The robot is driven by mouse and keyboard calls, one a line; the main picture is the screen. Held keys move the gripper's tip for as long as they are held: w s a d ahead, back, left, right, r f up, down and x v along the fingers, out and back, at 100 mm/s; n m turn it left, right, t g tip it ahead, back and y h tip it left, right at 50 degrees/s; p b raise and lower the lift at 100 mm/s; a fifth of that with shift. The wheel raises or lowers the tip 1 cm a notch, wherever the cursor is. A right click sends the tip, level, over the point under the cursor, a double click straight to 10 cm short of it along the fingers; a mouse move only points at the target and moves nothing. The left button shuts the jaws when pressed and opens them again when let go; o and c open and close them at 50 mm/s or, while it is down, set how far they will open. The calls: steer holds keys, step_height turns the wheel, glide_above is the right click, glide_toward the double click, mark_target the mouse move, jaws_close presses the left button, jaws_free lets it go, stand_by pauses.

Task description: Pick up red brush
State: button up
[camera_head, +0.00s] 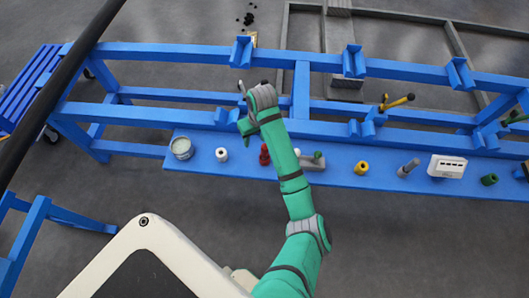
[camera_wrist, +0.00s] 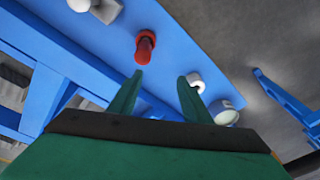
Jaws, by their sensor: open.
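The red brush (camera_head: 264,155) is a small red object on the blue shelf, just left of my green arm in the head view. In the wrist view the red brush (camera_wrist: 145,47) lies beyond my fingertips, nearer the left finger. My gripper (camera_wrist: 160,79) is open, with nothing between its two green fingers. It is apart from the brush. In the head view my wrist covers part of the shelf behind it, and the fingers are hard to make out.
On the blue shelf (camera_head: 335,176), a white roll (camera_head: 221,154) and a pale can (camera_head: 181,147) stand left of the brush. A grey block (camera_head: 314,162), a yellow item (camera_head: 361,168) and a white box (camera_head: 447,167) stand to the right. Blue rails (camera_head: 190,54) run behind.

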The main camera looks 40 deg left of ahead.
mark_target(265, 154)
steer(key=d, duration=0.1)
steer(key=w+d+h, duration=0.1)
steer(key=d+r, duration=0.1)
steer(key=shift+w+r+h, duration=0.1)
steer(key=shift+w+h, duration=0.2)
steer(key=shift+h, duration=0.1)
steer(key=shift+f, duration=0.35)
steer(key=shift+n, duration=0.3)
steer(key=f, duration=1)
steer(key=shift+w, duration=0.2)
steer(key=shift+c, duration=0.6)
jaws_close()
